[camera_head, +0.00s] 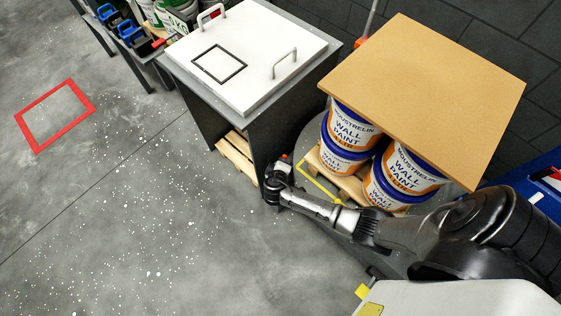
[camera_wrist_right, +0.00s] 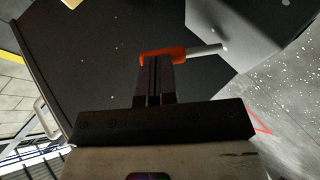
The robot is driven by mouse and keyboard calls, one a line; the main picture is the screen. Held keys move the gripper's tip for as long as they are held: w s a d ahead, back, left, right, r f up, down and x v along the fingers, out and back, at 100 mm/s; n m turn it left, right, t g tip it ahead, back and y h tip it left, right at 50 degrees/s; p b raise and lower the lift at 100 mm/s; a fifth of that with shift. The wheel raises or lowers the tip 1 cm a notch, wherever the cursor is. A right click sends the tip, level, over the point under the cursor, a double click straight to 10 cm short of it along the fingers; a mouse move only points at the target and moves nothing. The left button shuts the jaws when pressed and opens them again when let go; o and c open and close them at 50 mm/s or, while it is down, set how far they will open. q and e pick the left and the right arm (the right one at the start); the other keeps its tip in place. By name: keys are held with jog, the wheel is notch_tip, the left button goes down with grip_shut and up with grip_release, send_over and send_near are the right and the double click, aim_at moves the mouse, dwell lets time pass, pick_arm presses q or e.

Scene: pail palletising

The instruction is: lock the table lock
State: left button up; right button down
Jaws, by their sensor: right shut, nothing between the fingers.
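The table (camera_head: 205,90) is a dark cabinet with a white top panel that bears two handles and a black square outline. In the right wrist view the table lock (camera_wrist_right: 165,54) is a red-orange piece with a pale grey rod (camera_wrist_right: 205,50) pointing right. It shows against a dark panel, right at the fingertips. My right gripper (camera_wrist_right: 154,62) is shut and empty. Its tips touch or nearly touch the lock; I cannot tell which. In the head view the right gripper (camera_head: 274,184) is low beside the table's right side, its fingers hard to make out. My left gripper is not in view.
Another pallet (camera_head: 236,155) shows at the table's base. The floor at left is open, with a red square (camera_head: 35,139).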

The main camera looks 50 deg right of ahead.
jog(key=shift+f, duration=0.1)
jog(key=p+v, duration=0.5)
jog(key=v, duration=0.9)
jog(key=shift+a, duration=0.1)
